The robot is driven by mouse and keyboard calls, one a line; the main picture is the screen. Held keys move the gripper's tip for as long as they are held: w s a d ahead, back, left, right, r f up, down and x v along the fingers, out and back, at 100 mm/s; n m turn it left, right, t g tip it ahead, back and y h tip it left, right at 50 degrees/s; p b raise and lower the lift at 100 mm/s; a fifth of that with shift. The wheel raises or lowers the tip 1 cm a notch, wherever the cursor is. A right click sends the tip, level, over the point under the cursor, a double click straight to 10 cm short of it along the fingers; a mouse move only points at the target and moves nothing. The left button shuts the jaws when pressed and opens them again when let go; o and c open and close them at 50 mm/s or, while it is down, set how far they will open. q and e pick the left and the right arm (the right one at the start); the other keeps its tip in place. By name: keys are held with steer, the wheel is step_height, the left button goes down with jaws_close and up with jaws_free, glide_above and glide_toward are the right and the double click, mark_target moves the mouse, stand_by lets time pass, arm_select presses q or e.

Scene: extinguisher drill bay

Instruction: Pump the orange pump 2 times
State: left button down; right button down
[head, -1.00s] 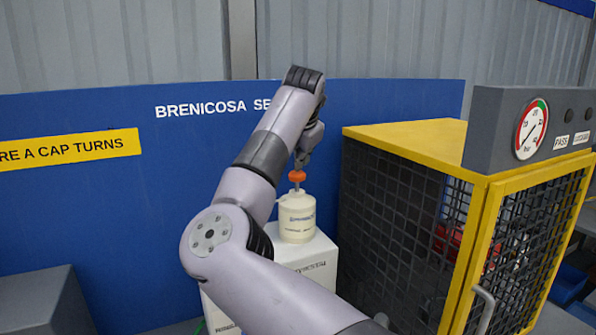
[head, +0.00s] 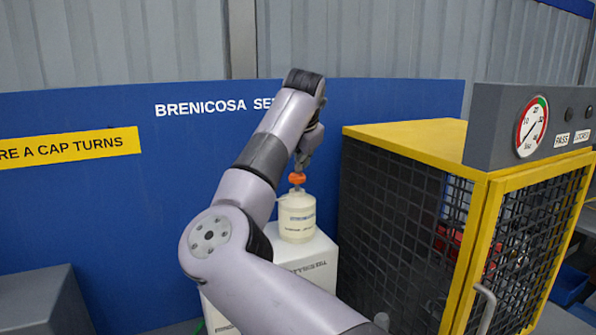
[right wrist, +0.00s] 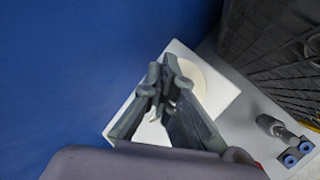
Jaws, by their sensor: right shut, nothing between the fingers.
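The orange pump (head: 297,179) is the orange head on a short stem atop a cream bottle (head: 297,222) with a small printed label. The bottle stands upright on a white box (head: 312,262). My right gripper (head: 301,163) points down directly over the orange head, its fingertips at or touching the top; exact contact is hard to tell. In the right wrist view the gripper (right wrist: 162,88) is shut and empty, over the cream bottle top (right wrist: 197,78); the orange head is hidden there by the fingers. My left gripper is not in view.
A yellow-framed mesh cage (head: 400,220) with a pressure gauge (head: 532,127) on a grey panel stands close on the right. A blue board (head: 90,215) is behind the bottle. A grey block (head: 40,300) sits at lower left.

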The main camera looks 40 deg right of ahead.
mark_target(300, 174)
steer(key=shift+f, duration=0.3)
steer(key=shift+r, duration=0.2)
steer(key=shift+r, duration=0.4)
steer(key=shift+p, duration=0.3)
step_height(300, 174, up, 6)
steer(key=p, duration=0.4)
steer(key=shift+w+r, duration=0.1)
steer(key=shift+r, duration=0.05)
stand_by(0.6)
